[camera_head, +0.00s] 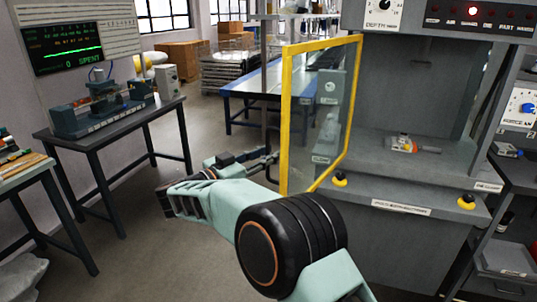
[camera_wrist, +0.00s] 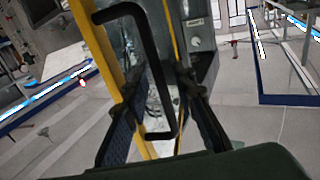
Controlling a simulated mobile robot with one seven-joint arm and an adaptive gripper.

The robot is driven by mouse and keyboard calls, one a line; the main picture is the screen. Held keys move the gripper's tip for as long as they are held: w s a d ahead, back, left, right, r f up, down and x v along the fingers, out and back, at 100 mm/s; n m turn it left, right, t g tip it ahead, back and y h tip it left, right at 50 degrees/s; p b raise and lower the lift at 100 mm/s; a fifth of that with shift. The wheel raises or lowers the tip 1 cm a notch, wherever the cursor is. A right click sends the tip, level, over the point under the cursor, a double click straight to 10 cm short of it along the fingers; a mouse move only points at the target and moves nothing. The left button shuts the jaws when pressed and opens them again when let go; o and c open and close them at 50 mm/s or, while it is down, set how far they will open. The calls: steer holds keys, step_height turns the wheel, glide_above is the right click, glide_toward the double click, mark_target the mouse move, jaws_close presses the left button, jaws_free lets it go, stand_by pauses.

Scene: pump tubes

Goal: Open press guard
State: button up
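The press guard (camera_head: 287,120) is a yellow frame with a clear panel. It stands swung out from the left side of the press, whose front opening is uncovered in the head view. A dark bar handle (camera_head: 264,120) runs upright along the guard's outer edge. In the wrist view the black C-shaped handle (camera_wrist: 155,60) is in front of the yellow frame (camera_wrist: 104,55). My gripper (camera_head: 268,162) is at the handle's lower part. In the wrist view its fingers (camera_wrist: 165,92) are apart, one on each side of the handle; I cannot tell whether either touches it.
The press (camera_head: 400,215) stands at the right, with a small part (camera_head: 404,144) on its bed and yellow buttons in front. A blue-edged table (camera_head: 258,85) is behind the guard. A bench (camera_head: 112,122) with a device stands at the left. The floor between is free.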

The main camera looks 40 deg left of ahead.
steer(key=s+a, duration=0.2)
steer(key=s, duration=0.9)
steer(key=shift+s, duration=0.4)
